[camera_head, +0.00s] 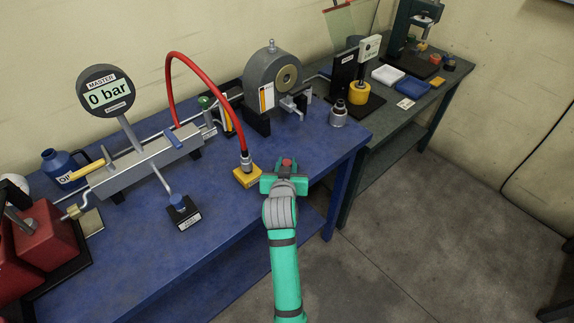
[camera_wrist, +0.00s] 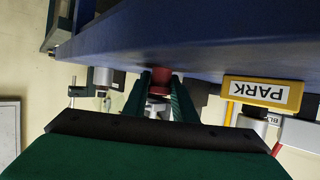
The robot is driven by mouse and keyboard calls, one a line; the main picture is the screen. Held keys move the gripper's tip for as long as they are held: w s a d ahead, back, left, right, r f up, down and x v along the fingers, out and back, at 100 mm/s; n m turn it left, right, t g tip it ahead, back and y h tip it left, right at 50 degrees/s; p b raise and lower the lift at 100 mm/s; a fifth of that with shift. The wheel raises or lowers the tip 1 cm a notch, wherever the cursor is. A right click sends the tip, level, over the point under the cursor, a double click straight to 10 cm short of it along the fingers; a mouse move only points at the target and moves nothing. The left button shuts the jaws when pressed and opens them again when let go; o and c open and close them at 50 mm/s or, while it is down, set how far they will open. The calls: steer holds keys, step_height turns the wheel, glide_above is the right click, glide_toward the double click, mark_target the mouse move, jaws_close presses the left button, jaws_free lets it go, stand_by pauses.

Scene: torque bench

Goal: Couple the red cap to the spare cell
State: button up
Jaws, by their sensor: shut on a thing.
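My gripper (camera_head: 285,180) is beyond the front edge of the blue bench in the head view. It is shut on the red cap (camera_head: 287,162), whose top shows between the jaws. In the upside-down wrist view, the red cap (camera_wrist: 160,91) sits between the two green fingers of my gripper (camera_wrist: 160,82), with a silvery part next to it. No readable label marks the spare cell. A silver stepped cylinder (camera_head: 338,115) stands upright near the bench's right end and may be it. The cap and this cylinder are apart.
A yellow block (camera_head: 247,177), labelled PARK in the wrist view (camera_wrist: 262,93), holds the red hose's (camera_head: 207,73) end left of my gripper. A grey round housing (camera_head: 272,75) stands behind. A pressure gauge (camera_head: 107,92) reads 0 bar. The bench front (camera_head: 230,225) is clear.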

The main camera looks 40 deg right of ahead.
mark_target(287, 162)
steer(key=shift+r, duration=2.5)
